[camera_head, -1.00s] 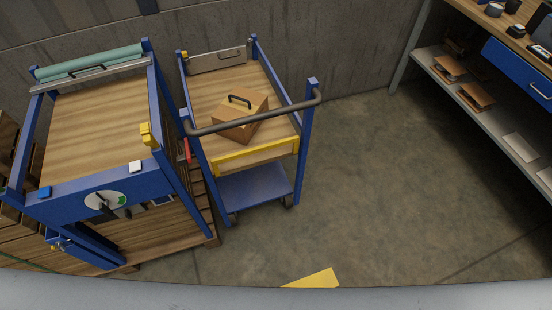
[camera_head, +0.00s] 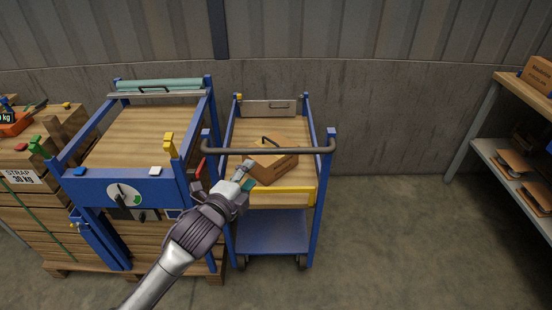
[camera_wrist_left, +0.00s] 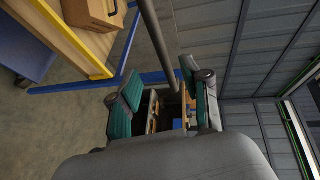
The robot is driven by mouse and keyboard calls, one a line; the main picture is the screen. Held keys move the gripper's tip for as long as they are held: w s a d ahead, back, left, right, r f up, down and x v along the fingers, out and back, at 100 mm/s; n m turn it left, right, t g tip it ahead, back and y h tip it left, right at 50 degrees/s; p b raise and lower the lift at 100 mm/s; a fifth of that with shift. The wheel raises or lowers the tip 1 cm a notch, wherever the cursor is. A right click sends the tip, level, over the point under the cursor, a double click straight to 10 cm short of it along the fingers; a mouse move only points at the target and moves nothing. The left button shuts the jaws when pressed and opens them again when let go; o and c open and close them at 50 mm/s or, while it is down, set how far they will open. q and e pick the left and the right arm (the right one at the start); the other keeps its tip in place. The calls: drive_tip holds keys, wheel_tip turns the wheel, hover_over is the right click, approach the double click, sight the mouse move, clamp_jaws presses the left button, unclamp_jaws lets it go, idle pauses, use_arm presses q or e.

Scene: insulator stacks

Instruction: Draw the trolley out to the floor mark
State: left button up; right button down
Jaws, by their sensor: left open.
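The trolley (camera_head: 272,229) has a blue frame, a wooden top, a yellow front edge and a grey push handle (camera_head: 290,150). It stands close to the right of a larger blue-framed unit. My left gripper (camera_head: 242,177) is open and empty in front of the trolley, near the left part of the handle. In the left wrist view the handle (camera_wrist_left: 158,40) runs down toward the gap between the two green-padded fingers (camera_wrist_left: 165,101); I cannot tell whether they touch it. The floor mark and my right gripper are not in view.
A brown box (camera_head: 276,165) with a black handle sits on the trolley. The blue-framed unit (camera_head: 100,188) and a strapped wooden stack (camera_head: 22,185) stand to the left. A shelf (camera_head: 497,150) stands at the right. The floor (camera_head: 390,240) right of the trolley is clear.

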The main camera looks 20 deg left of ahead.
use_arm(q)
approach(267, 153)
drive_tip(key=w, duration=0.1)
drive_tip(key=p+x, duration=0.1)
drive_tip(key=x, duration=0.9)
drive_tip(key=shift+f, duration=0.15)
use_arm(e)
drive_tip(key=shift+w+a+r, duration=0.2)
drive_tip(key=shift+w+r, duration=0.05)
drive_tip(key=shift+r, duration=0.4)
use_arm(q)
clamp_jaws()
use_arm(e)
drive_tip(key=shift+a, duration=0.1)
